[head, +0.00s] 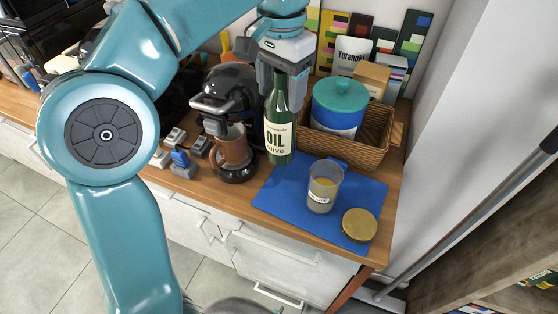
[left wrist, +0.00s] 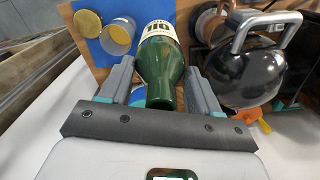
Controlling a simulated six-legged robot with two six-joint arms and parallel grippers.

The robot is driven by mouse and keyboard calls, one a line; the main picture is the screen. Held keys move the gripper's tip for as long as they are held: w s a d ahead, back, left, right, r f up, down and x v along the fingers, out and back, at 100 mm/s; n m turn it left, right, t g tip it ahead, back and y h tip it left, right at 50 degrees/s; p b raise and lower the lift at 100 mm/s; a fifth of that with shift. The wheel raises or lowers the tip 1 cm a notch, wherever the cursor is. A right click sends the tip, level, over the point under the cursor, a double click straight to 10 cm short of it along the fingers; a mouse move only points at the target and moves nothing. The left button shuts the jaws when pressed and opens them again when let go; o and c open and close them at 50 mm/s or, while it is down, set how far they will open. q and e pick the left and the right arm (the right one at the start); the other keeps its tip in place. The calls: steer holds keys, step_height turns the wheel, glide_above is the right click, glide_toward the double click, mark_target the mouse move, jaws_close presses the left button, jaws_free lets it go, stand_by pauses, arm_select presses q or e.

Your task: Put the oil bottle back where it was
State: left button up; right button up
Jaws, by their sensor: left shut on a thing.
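The green oil bottle (head: 280,125) stands upright at the back left corner of the blue mat (head: 268,191), its label reading OIL. I cannot tell whether its base touches the counter. My left gripper (head: 284,82) comes from above and is shut on the bottle's neck. In the left wrist view the bottle (left wrist: 160,65) lies between the two fingers of my left gripper (left wrist: 160,92), neck toward the palm. My right gripper is not in view.
Right are a wicker basket (head: 372,149) with a blue, teal-lidded jar (head: 338,105), a clear cup (head: 323,187) and a gold lid (head: 359,225). The mat's front left is clear.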

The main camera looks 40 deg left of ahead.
mark_target(281, 145)
arm_select(q)
step_height(281, 145, down, 10)
steer(key=shift+r+b, duration=0.1)
steer(key=shift+b, duration=0.55)
steer(key=shift+f, duration=0.3)
step_height(281, 145, down, 3)
steer(key=shift+f, duration=0.35)
steer(key=shift+d+f+b, duration=0.1)
steer(key=shift+f+b, duration=0.05)
steer(key=shift+b, duration=0.2)
steer(key=o, duration=1.5)
